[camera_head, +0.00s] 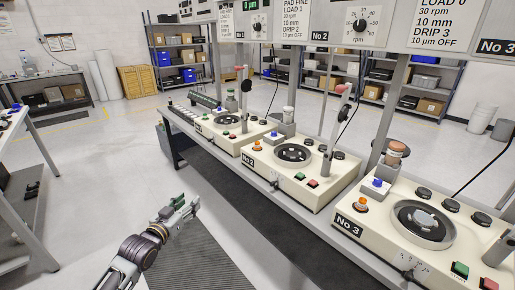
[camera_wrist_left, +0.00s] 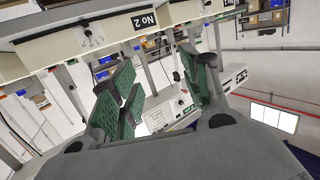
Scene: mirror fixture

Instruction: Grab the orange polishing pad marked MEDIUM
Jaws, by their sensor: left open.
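I cannot make out a pad marked MEDIUM in either view. A jar-like item with an orange-brown top (camera_head: 396,150) stands behind the No 3 machine; I cannot tell what it is. My left gripper (camera_head: 181,208) is open and empty, out over the floor in front of the bench, well apart from the machines. In the left wrist view its green-padded fingers (camera_wrist_left: 160,92) are spread, with nothing between them. My right gripper is not in view.
Polishing machines line the bench: No 3 (camera_head: 352,224) at the right, No 2 (camera_head: 262,172) in the middle, another (camera_head: 218,141) farther back. Upright posts and hanging control panels (camera_head: 365,22) stand over them. A side table (camera_head: 22,138) is at the left.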

